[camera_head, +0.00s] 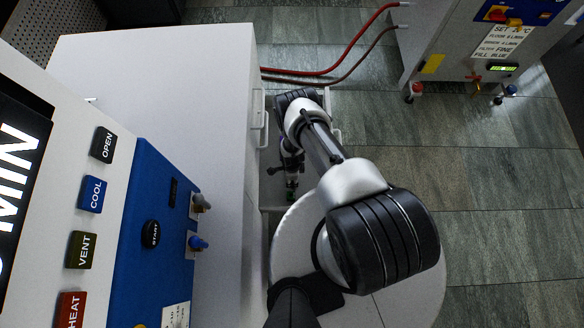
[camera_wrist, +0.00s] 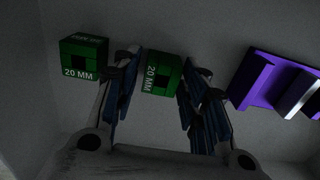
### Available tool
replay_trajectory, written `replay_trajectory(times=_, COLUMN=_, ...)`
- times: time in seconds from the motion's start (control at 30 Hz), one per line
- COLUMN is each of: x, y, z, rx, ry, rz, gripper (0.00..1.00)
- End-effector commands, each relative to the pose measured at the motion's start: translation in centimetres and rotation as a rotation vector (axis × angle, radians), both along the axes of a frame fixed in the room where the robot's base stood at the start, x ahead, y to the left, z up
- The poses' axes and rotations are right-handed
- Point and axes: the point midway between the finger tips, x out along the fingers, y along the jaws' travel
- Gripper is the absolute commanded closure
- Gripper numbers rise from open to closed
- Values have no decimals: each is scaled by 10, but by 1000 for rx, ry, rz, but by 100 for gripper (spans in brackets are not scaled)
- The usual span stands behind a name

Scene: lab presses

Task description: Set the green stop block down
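A green stop block (camera_wrist: 160,73) marked "20 MM" sits between the fingertips of my gripper (camera_wrist: 163,78) in the wrist view. The blue-padded fingers lie close along its left and right sides and look shut on it. Its underside is hidden, so I cannot tell whether it touches the grey surface. A second green block (camera_wrist: 83,58), also marked "20 MM", stands to the left, apart from the held one. In the head view my gripper (camera_head: 291,180) points down into an open drawer (camera_head: 272,190), with a bit of green at its tip.
A purple block (camera_wrist: 262,80) with a pale slotted part lies to the right in the drawer. The white cabinet (camera_head: 160,90) and blue control panel (camera_head: 155,240) stand left of my arm. A round white top (camera_head: 285,250) is near.

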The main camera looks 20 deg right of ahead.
Motion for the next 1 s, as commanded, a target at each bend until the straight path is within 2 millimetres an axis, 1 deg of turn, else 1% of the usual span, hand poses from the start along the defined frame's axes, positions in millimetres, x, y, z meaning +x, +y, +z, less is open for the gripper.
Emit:
replay_trajectory(times=0.07, x=0, y=0, z=0, rx=0, ry=0, rz=0, gripper=52)
replay_trajectory(times=0.37, x=0, y=0, z=1, rx=0, ry=-1, rz=0, gripper=52)
replay_trajectory(times=0.47, x=1, y=0, z=5, rx=0, ry=-2, rz=0, gripper=52)
replay_trajectory(times=0.57, x=1, y=0, z=22, rx=-1, ry=-2, rz=0, gripper=52)
replay_trajectory(times=0.8, x=2, y=0, z=76, rx=-1, ry=-2, rz=1, gripper=52)
replay_trajectory(times=0.9, x=1, y=0, z=95, rx=0, ry=-1, rz=0, gripper=52)
replay_trajectory(times=1.0, x=1, y=0, z=110, rx=-1, ry=-2, rz=0, gripper=52)
